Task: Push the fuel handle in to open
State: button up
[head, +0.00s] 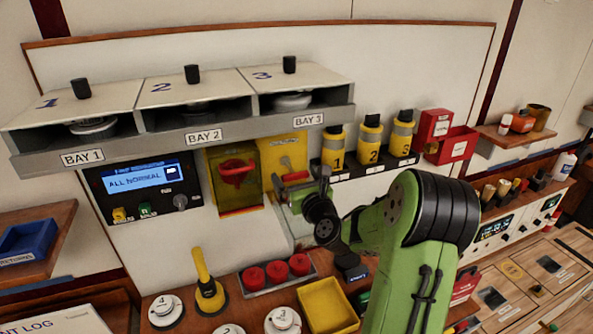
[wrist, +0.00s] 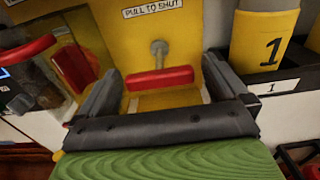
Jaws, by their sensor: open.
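The fuel handle is a red T-shaped bar (wrist: 160,78) on a short metal rod, on a yellow panel (wrist: 185,25) labelled "PULL TO SHUT". In the wrist view it lies between my gripper's fingers, with the rod running back to the panel. My gripper (wrist: 165,95) is open, its two dark fingers to the left and right of the bar; I cannot tell whether either touches it. In the head view my gripper (head: 298,190) is in front of the yellow panel (head: 285,152), and the handle's red end (head: 296,176) shows beside it.
A clear-covered box with a red handle (head: 236,171) is just left of the panel. Numbered yellow canisters (head: 370,143) stand right on a shelf. Below are red knobs (head: 276,270), a yellow bin (head: 327,305) and a yellow lever (head: 205,275). Bay shelves hang above.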

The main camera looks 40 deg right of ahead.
aim_at(294, 174)
jog(key=shift+w, duration=0.15)
jog(key=c, duration=1.4)
jog(key=shift+w+r+p, duration=0.15)
jog(key=shift+w+p, duration=0.05)
jog(key=shift+p, duration=0.15)
jog(key=p+x, duration=0.3)
jog(key=x, duration=0.1)
jog(key=shift+s, duration=0.1)
